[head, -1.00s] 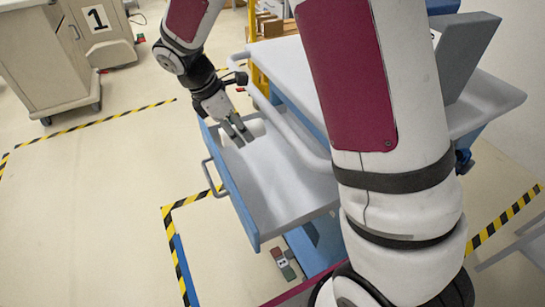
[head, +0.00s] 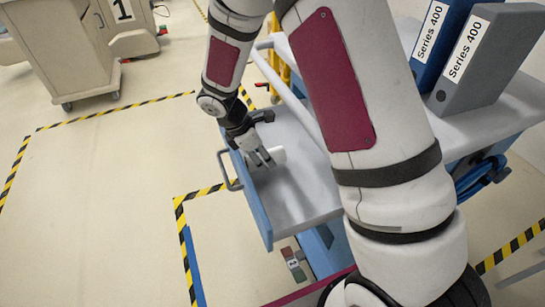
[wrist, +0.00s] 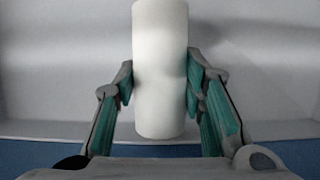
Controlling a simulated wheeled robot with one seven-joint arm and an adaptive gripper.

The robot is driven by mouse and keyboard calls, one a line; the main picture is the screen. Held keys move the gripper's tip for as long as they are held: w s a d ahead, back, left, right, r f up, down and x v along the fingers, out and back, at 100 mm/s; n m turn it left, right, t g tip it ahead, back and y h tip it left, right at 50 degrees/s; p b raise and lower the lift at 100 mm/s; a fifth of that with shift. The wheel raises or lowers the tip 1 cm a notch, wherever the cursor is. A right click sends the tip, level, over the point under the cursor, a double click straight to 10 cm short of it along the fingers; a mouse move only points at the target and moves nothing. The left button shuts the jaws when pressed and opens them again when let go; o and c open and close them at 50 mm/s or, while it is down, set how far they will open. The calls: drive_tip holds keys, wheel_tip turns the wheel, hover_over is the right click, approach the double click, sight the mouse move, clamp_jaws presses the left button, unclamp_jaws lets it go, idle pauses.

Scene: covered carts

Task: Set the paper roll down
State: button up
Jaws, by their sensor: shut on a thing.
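The paper roll (wrist: 160,70) is a plain white cylinder standing lengthwise in the middle of the wrist view. My gripper (wrist: 162,88) is shut on it, with a green-padded finger against each side. In the head view my gripper (head: 264,159) is inside the open drawer (head: 300,207), near its far end. A bit of the white roll (head: 279,154) shows beside the fingers. I cannot tell whether the roll touches the drawer floor.
The drawer has a blue front with a grey handle (head: 229,170) and a clear floor nearer me. The cart top (head: 480,125) at right bears a blue binder (head: 440,40) and a grey binder (head: 490,60). A beige cabinet (head: 65,45) stands at the far left.

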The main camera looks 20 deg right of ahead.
sight(269, 152)
drive_tip(key=d, duration=0.3)
drive_tip(key=shift+f+b, duration=0.35)
drive_tip(key=shift+f, duration=0.2)
drive_tip(key=shift+f, duration=0.15)
drive_tip(key=o, duration=1.2)
drive_tip(key=shift+o, duration=0.2)
drive_tip(key=p+v, duration=0.2)
drive_tip(key=v, duration=1)
drive_tip(key=shift+p, duration=0.4)
